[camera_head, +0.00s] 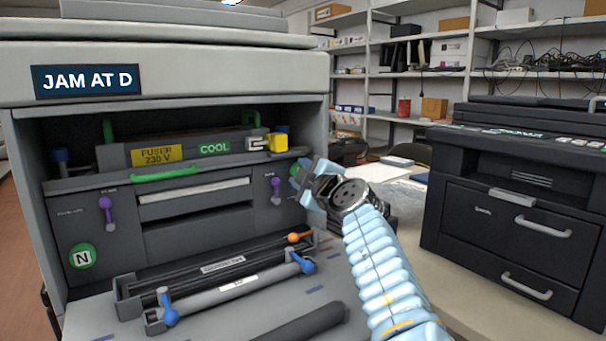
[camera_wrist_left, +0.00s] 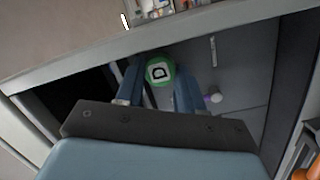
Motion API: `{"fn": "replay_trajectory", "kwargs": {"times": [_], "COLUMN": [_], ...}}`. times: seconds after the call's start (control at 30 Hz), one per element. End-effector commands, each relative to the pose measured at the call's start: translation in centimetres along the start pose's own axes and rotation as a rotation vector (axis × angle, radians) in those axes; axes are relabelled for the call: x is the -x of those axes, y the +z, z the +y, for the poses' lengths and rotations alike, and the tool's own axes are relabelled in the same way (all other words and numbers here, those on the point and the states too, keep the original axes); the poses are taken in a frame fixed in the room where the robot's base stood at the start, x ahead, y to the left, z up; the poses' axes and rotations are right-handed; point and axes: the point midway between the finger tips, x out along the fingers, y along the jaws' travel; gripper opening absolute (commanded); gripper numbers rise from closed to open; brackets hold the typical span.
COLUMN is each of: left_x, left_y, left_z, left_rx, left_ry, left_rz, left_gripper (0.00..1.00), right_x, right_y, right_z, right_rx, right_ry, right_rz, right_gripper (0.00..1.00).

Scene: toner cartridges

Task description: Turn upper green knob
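The upper green knob, marked D, shows between my left gripper's fingertips in the left wrist view (camera_wrist_left: 160,71). In the head view only a sliver of it (camera_head: 295,169) shows beside the fingers, at the right side of the printer's open bay. My left gripper (camera_head: 312,177) is open at the knob, with one finger on each side of it in the left wrist view (camera_wrist_left: 161,80). I cannot tell whether the fingers touch it. A lower green knob marked N (camera_head: 82,256) is at the lower left of the bay. My right gripper is not in view.
The printer (camera_head: 200,70) carries a sign reading JAM AT D. Purple levers (camera_head: 106,208), a green handle (camera_head: 167,174) and a fuser unit with a yellow label (camera_head: 156,155) are in the bay. Rollers with blue levers (camera_head: 169,311) lie in front. A dark printer (camera_head: 520,200) stands right.

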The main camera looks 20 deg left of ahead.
Motion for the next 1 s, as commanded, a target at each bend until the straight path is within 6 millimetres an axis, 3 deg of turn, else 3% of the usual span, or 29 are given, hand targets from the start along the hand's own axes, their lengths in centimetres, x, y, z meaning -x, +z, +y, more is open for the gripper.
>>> {"fn": "replay_trajectory", "kwargs": {"times": [0.03, 0.1, 0.5, 0.77, 0.8, 0.83, 1.0], "left_x": [0.0, 0.0, 0.0, 0.0, 0.0, 0.0, 0.0], "left_y": [0.0, 0.0, -0.1, -0.1, -0.1, -0.1, -0.1], "left_z": [0.0, 0.0, 0.1, 0.1, 0.1, 0.1, 0.1], "left_rx": [0.000, 0.000, -0.240, -0.245, -0.245, -0.245, -0.244], "left_ry": [0.000, 0.000, -0.039, -0.040, -0.040, -0.039, -0.039], "left_rz": [0.000, 0.000, -0.019, -0.019, -0.018, -0.018, -0.018], "left_gripper": [0.17, 0.07, 0.07, 0.07, 0.44, 0.48, 0.48], "right_x": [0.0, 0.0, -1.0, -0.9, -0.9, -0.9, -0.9], "right_y": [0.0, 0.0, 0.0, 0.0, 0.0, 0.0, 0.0], "right_z": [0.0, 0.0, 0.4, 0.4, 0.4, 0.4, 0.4], "right_rx": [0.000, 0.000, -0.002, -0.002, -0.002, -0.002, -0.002], "right_ry": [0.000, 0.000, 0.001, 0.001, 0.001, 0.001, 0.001], "right_rz": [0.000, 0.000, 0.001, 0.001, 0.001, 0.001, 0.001], "right_gripper": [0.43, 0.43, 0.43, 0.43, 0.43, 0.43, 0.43]}}
